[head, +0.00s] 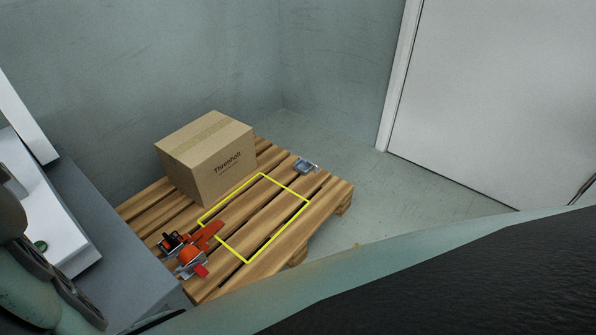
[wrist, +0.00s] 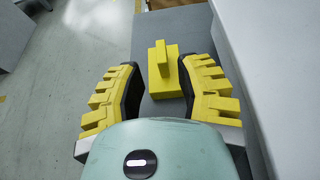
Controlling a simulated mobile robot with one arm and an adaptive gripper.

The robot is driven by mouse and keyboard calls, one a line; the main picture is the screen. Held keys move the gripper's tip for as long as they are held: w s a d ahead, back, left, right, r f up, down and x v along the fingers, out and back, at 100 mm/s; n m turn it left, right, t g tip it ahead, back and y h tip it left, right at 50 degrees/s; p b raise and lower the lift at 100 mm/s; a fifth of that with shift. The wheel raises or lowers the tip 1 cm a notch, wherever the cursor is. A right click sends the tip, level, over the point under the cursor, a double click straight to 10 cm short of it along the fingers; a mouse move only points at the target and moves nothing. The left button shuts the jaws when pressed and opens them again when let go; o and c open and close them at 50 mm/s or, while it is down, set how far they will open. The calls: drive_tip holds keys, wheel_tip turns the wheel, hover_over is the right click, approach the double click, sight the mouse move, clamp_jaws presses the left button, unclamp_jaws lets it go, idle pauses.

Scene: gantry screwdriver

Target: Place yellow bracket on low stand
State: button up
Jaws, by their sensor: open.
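The yellow bracket (wrist: 163,72) lies on a narrow dark grey surface (wrist: 195,27) in the wrist view. It has a block-like base and an upright plate. My gripper (wrist: 164,66) is open, with one yellow-padded finger to the left of the bracket and one to the right. Gaps show between the bracket and both fingers. The bracket is not visible in the head view. I cannot tell for sure which surface is the low stand; a low wooden pallet (head: 326,205) with a yellow rectangle outline (head: 279,231) shows in the head view.
A cardboard box (head: 205,160) stands on the pallet's back left. Orange tools (head: 190,255) lie at its front left, and a small grey item (head: 305,167) lies at its back right. A white door (head: 490,90) is at right.

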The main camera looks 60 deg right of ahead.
drive_tip(key=p+v, duration=0.2)
drive_tip(key=v, duration=0.3)
drive_tip(key=shift+d+r, duration=0.2)
drive_tip(key=shift+r, duration=0.1)
drive_tip(key=shift+d+r+p, duration=0.1)
drive_tip(key=shift+d+p, duration=0.7)
drive_tip(key=shift+p, duration=0.3)
